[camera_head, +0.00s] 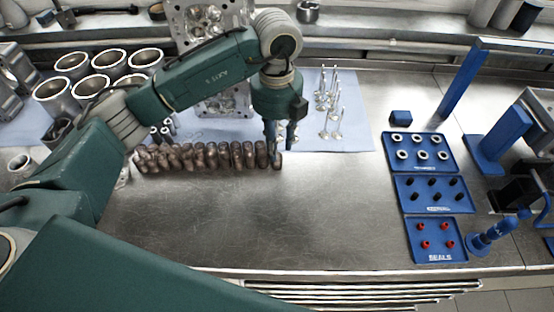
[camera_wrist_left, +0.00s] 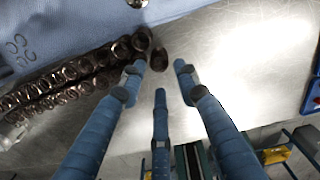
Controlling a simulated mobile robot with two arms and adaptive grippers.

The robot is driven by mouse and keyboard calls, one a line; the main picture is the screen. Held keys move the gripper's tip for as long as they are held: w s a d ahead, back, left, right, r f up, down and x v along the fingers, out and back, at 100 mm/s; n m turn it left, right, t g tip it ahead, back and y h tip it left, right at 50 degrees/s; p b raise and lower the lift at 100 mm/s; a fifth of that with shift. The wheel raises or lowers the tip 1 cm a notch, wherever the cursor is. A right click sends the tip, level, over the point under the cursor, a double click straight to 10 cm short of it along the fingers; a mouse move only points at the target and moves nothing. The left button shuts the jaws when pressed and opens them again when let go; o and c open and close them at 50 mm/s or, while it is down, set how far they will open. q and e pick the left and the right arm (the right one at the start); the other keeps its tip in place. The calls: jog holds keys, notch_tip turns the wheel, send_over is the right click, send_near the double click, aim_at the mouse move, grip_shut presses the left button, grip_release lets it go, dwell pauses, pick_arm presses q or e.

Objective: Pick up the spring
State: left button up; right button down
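The springs are brown coils in rows (camera_head: 200,157) on the steel bench, left of centre in the head view. In the left wrist view the rows (camera_wrist_left: 70,72) run to the left. One spring (camera_wrist_left: 159,60) stands at the right end of a row, ahead of and between my fingertips. My left gripper (camera_head: 272,140) hangs over the right end of the rows. Its three blue fingers (camera_wrist_left: 160,74) are spread apart in the wrist view, with nothing held between them. In the head view the fingers partly hide the end springs. My right gripper is not in view.
Upright valves (camera_head: 329,108) stand on a light blue mat (camera_head: 352,134) behind the gripper. Metal cylinders (camera_head: 100,72) and a cylinder head (camera_head: 232,100) are at the back. Blue trays (camera_head: 401,205) with small parts lie to the right. The bench front is clear.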

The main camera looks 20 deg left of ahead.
aim_at(278, 163)
pick_arm(q)
jog(key=shift+f, duration=0.45)
jog(key=shift+f+p, duration=0.5)
jog(key=shift+f, duration=0.15)
notch_tip(278, 163, down, 4)
jog(key=shift+r+p, duration=0.2)
jog(key=shift+p, duration=0.55)
jog(key=shift+w+f, duration=0.2)
jog(key=shift+f, duration=0.25)
jog(key=shift+r, duration=0.1)
jog(key=shift+c, duration=0.5)
grip_shut()
